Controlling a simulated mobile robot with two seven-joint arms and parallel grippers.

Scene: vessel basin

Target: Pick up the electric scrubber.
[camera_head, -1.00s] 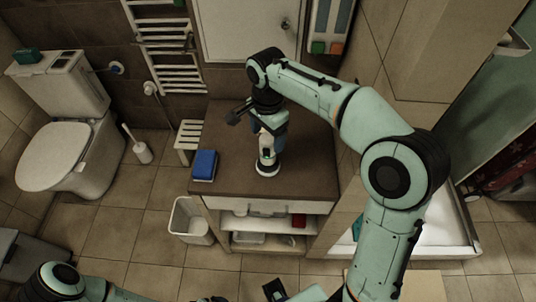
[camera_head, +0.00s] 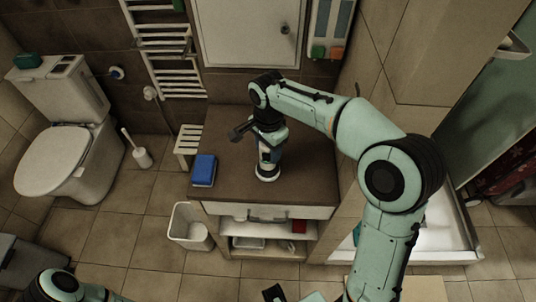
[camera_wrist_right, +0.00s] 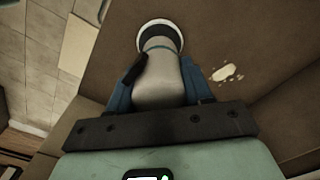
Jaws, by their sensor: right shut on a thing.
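The electric scrubber (camera_head: 267,171) stands on the brown top of the low cabinet, with its round white-and-dark head down. In the right wrist view, the scrubber's pale body (camera_wrist_right: 160,82) lies between the blue fingers of my right gripper (camera_wrist_right: 160,92). In the head view, my right gripper (camera_head: 267,142) is above the scrubber, shut on its upper body and hiding that part. The scrubber's head appears to be at the counter surface; I cannot tell whether it touches.
A blue box-like item (camera_head: 203,170) lies left of the scrubber on the cabinet top (camera_head: 305,170). A pale patch (camera_wrist_right: 224,72) marks the counter in the wrist view. A white bin (camera_head: 190,228) stands at the cabinet's front left.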

